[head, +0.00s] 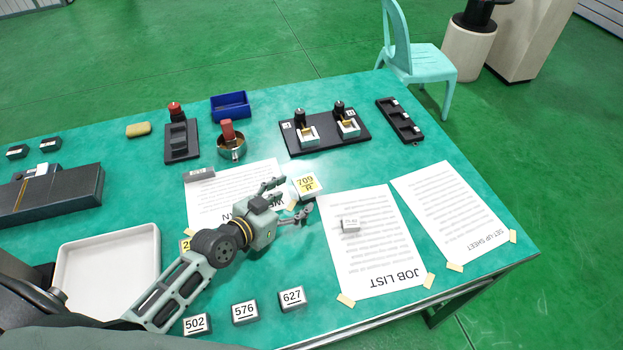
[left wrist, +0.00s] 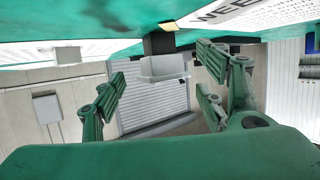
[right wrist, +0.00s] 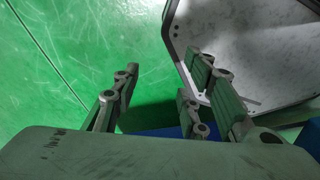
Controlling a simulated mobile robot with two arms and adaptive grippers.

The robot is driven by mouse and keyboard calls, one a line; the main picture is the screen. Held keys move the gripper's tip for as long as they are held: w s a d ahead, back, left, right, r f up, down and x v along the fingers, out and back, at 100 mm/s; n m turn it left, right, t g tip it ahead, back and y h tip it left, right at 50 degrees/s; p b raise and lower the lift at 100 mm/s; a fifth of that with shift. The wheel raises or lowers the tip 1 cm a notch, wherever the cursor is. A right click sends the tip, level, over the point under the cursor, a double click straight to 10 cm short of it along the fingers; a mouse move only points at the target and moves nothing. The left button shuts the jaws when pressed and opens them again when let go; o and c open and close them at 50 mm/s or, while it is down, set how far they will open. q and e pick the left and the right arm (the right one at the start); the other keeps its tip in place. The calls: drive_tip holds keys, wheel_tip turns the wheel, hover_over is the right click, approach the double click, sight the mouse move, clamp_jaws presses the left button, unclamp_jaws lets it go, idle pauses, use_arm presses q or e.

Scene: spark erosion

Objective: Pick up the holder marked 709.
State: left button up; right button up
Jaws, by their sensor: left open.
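The holder marked 709 (head: 306,184) has a yellow label on top and sits on the table, at the right end of a printed sheet in the head view. My left gripper (head: 293,200) is open just to the left of it, with its fingers spread toward it. In the left wrist view a dark and pale grey block (left wrist: 163,66), which looks like this holder, appears between the open fingers (left wrist: 160,88), apart from them. My right gripper (right wrist: 165,85) is open and empty in the right wrist view, over green floor.
Holders marked 502 (head: 197,324), 576 (head: 245,312) and 627 (head: 292,298) stand along the near edge. A white tray (head: 152,265) is at left, a black fixture plate (head: 325,141) behind.

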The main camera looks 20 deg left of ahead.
sight(302, 192)
use_arm(q)
drive_tip(key=shift+w+d+p, duration=0.2)
drive_tip(key=shift+w+d, duration=0.1)
drive_tip(key=shift+w, duration=0.25)
drive_tip(key=shift+w+d+p, duration=0.2)
drive_tip(key=shift+w+d, duration=0.1)
drive_tip(key=shift+w, duration=0.25)
drive_tip(key=x, duration=0.4)
drive_tip(key=shift+w, duration=0.1)
drive_tip(key=c, duration=1.4)
use_arm(e)
drive_tip(key=shift+s+r, duration=0.65)
drive_tip(key=shift+s, duration=0.2)
